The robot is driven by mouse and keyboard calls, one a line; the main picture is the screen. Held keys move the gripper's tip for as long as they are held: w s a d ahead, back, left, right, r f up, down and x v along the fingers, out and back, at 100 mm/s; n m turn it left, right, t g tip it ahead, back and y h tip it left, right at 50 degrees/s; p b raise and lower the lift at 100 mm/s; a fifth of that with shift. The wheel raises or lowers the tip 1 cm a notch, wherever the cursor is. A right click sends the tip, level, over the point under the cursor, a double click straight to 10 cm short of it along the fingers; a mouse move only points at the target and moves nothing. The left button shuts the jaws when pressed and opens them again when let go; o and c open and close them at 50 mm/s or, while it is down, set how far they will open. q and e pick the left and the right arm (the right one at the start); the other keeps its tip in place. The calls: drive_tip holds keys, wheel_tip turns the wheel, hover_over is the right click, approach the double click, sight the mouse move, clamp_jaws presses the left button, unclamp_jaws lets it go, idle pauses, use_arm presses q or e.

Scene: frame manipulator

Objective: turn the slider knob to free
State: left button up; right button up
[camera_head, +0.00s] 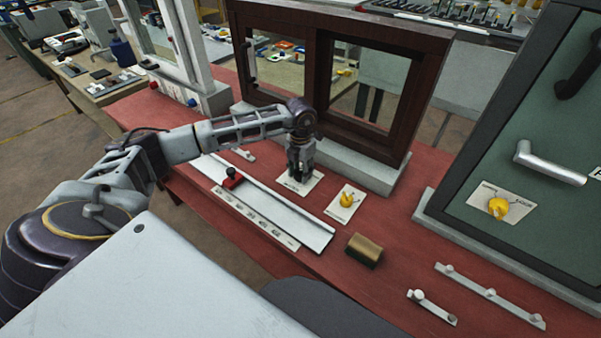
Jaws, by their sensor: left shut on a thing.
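My left gripper (300,174) points down over a white label plate (314,184) on the red table, in front of the brown-framed window. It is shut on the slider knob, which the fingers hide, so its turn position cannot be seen. The lettering on this plate is too small to read. A slider rail (312,233) runs just in front, with a red block (232,180) and black ball handle near its left end. My right gripper is not in view.
A yellow knob (347,199) on its own plate sits right of the gripper. A brown block (364,250) lies nearer. The window frame (314,70) stands close behind. A green cabinet door (500,130) with a lever handle (548,163) and yellow knob (498,207) is at right.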

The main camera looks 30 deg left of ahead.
sight(301, 170)
use_arm(q)
drive_tip(key=o, duration=1)
drive_tip(key=shift+w+r, duration=0.1)
drive_tip(key=shift+r, duration=0.35)
wheel_tip(301, 170, up, 11)
drive_tip(key=shift+r, duration=0.1)
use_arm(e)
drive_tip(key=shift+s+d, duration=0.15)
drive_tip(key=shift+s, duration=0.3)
